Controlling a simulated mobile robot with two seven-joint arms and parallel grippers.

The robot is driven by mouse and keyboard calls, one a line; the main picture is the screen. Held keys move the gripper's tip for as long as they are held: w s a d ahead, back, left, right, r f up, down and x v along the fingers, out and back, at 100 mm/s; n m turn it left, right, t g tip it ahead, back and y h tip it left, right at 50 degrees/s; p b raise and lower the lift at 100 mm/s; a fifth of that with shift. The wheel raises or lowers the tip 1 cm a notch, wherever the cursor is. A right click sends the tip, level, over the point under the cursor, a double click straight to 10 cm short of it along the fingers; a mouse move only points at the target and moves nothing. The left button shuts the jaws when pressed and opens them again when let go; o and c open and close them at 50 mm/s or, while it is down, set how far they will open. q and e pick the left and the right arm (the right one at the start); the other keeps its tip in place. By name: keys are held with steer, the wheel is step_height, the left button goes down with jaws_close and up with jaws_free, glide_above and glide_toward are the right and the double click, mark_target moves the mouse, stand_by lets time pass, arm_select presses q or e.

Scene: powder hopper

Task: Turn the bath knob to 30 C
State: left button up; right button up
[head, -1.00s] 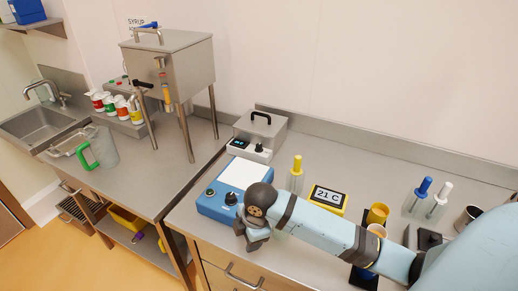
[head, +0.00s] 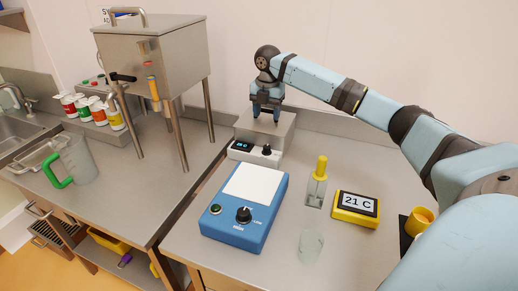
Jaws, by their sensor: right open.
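The bath is a steel box (head: 276,133) at the back of the right bench. Its white front panel holds a small lit display (head: 242,145), too small to read surely, and the black bath knob (head: 266,150). My right gripper (head: 267,117) points down over the top of the bath, behind and above the knob. Its jaws are open and the knob is not between them. The bath's black lid handle is hidden behind or between the fingers; I cannot tell whether they touch it. My left gripper is out of view.
A blue hotplate (head: 243,205) with its own knob stands in front of the bath. A steel hopper (head: 160,60) stands on legs at left.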

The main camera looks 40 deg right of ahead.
mark_target(267, 147)
steer(key=f, duration=1.3)
steer(key=shift+s+f, duration=0.15)
steer(key=shift+s, duration=0.1)
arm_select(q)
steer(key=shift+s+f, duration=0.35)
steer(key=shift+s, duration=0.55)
arm_select(e)
steer(key=shift+a, duration=0.1)
